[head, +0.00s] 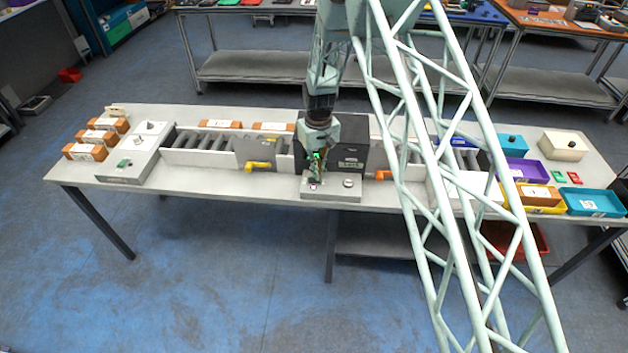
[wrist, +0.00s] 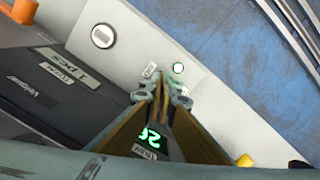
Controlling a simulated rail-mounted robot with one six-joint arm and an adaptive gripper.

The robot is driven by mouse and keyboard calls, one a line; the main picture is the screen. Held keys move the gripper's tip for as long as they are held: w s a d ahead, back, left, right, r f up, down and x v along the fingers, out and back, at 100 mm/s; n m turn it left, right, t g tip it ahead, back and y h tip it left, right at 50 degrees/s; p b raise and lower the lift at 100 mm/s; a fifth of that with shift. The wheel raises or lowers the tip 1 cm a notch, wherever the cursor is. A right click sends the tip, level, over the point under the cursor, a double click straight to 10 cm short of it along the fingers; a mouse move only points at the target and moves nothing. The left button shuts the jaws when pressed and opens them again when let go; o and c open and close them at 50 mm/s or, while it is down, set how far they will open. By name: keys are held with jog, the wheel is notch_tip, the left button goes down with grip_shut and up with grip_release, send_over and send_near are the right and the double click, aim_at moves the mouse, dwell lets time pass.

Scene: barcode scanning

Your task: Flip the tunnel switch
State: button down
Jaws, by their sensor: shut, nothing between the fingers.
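The black scanning tunnel (head: 350,155) stands mid-table, and its dark side with labels (wrist: 45,95) fills the left of the wrist view. In front of it is a pale control box (head: 335,195) with a round white button (head: 348,183), also in the wrist view (wrist: 103,36). A small round control with a green-lit rim (wrist: 178,68) sits beside a small label (wrist: 149,71). My gripper (head: 314,180) is shut and empty over the left part of the box. In the wrist view its fingertips (wrist: 162,88) are close to the small control; contact cannot be told.
A roller conveyor (head: 205,140) with a yellow handle (head: 260,166) runs left of the tunnel. Boxes (head: 85,152) lie at the left end. Coloured bins (head: 592,203) stand at the right. A green "32" display (wrist: 149,135) shows between my fingers.

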jog(key=shift+f+b, duration=0.4)
jog(key=shift+f, duration=0.3)
dwell(0.8)
jog(key=shift+r, duration=0.2)
jog(key=shift+r+p, duration=0.65)
jog(key=shift+r, duration=2.7)
